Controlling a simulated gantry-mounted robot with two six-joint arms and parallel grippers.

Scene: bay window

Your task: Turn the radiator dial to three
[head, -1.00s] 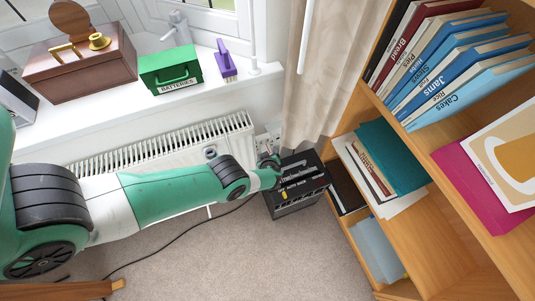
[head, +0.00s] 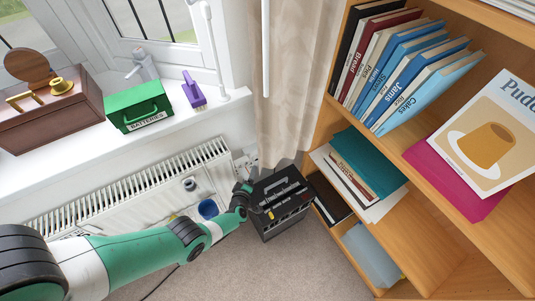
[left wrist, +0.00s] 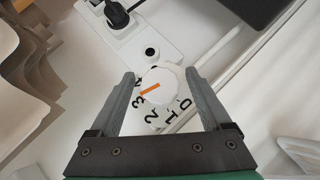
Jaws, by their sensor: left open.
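The radiator dial (left wrist: 157,84) is a round white knob with an orange mark, above a curved row of black numbers, in the left wrist view. The orange mark lies on the left side of the knob, close to the 3; its exact alignment is hard to tell. My left gripper (left wrist: 161,98) is open, with one finger on each side of the dial; contact is not clear. In the head view my left gripper (head: 243,188) is at the right end of the white radiator (head: 130,190), and it hides the dial. My right gripper is not in view.
A black toolbox (head: 282,205) stands on the floor close to the gripper. A socket with a black plug (left wrist: 117,14) is near the dial. A curtain (head: 290,90) and bookcase (head: 440,250) stand to the right. The sill holds a green box (head: 138,105) and purple brush (head: 193,90).

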